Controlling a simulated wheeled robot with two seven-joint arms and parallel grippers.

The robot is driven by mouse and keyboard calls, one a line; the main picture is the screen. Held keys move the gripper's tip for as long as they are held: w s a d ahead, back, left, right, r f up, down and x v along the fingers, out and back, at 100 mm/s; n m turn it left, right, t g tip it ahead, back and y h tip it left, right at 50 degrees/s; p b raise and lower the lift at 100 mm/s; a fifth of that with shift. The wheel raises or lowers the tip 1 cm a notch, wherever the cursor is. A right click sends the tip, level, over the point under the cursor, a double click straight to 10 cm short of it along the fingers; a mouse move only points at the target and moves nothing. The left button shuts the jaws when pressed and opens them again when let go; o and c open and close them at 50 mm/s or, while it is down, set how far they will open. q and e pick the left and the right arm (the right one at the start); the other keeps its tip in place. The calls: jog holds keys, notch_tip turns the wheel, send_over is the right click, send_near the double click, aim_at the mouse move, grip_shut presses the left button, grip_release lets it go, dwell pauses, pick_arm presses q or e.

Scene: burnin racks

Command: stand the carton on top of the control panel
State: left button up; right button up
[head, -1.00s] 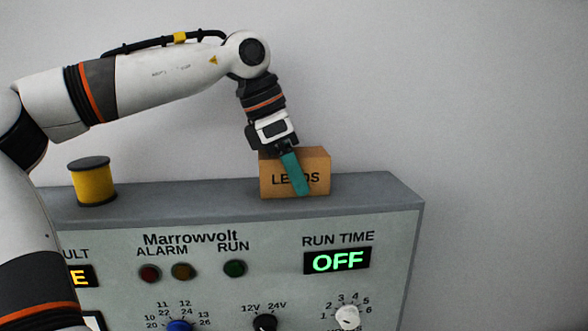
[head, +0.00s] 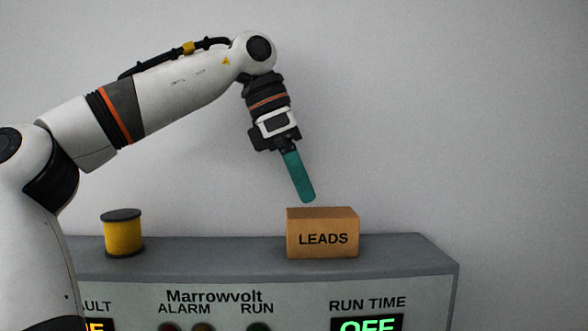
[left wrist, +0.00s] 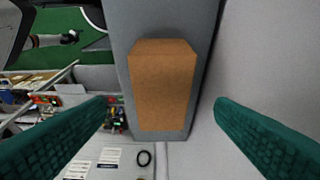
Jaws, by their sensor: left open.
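The carton (head: 322,238), a brown box marked LEADS, stands upright on the grey top of the control panel (head: 400,252). In the left wrist view the carton (left wrist: 163,88) shows from above, on the panel's top strip (left wrist: 150,24). My left gripper (head: 307,200) is above the carton, clear of it, with its teal fingers pointing down. In the left wrist view its two fingers are wide apart with nothing between them. My right gripper is not in view.
A yellow spool (head: 123,235) with dark ends stands on the panel top to the left of the carton. The panel top is bare between them and to the carton's right. A plain grey wall (head: 480,130) rises behind.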

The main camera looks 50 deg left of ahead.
pick_arm(q)
jog(key=shift+v, duration=1.3)
jog(key=shift+w, duration=0.1)
